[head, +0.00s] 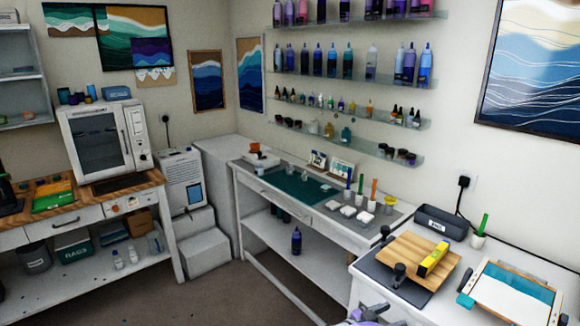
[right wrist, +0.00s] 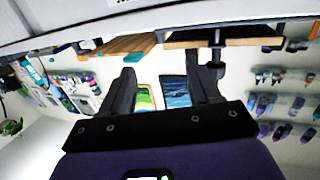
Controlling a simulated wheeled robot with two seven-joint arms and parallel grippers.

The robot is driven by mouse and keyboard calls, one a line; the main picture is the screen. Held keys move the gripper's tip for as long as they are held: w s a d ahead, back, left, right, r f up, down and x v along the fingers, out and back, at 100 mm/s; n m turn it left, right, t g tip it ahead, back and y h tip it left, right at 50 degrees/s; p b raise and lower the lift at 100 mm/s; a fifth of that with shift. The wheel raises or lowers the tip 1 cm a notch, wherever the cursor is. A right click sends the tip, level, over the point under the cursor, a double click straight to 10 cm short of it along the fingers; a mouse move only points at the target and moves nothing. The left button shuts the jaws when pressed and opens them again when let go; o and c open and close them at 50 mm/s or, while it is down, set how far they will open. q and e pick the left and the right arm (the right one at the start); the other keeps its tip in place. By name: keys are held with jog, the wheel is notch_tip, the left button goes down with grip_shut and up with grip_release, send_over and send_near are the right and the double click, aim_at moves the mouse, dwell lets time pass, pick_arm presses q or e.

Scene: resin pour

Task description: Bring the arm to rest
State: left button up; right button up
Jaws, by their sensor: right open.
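My right gripper (head: 366,316) shows only as a small purple and grey part at the bottom edge of the head view, in front of the white table on the right. In the right wrist view my right gripper (right wrist: 166,78) has its two dark fingers wide apart. Nothing is between them; wall pictures show through the gap in the background. The purple wrist fills the bottom of that view. My left gripper is in neither view.
The white right table (head: 385,300) holds a wooden board (head: 405,262) with a yellow level (head: 433,259), a framed teal-and-white panel (head: 510,296) and a dark bin (head: 440,223). A workbench (head: 350,228) stands behind. Open floor (head: 225,290) lies to the left.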

jog(key=s+a+f+n+t+y, duration=0.1)
jog(key=s+a+f+n+y, duration=0.25)
jog(key=f+y, duration=0.4)
jog(key=s+a+f+n+t+y, duration=0.2)
jog(key=a+f+n+y, duration=0.15)
jog(key=f, duration=0.75)
jog(key=s+a+f+n+g+y, duration=0.1)
jog(key=s+a+f+g+y, duration=0.1)
jog(key=s, duration=0.7)
jog(key=s+a+f+n+g+y, duration=0.1)
jog(key=s+a+g+y, duration=0.3)
jog(key=s, duration=0.5)
jog(key=s+a+f+n+g+y, duration=0.2)
jog(key=s+a, duration=0.3)
jog(key=s, duration=0.4)
jog(key=shift+a+f+g+y, duration=0.25)
jog(key=shift+f+g+y, duration=0.3)
jog(key=shift+f, duration=0.25)
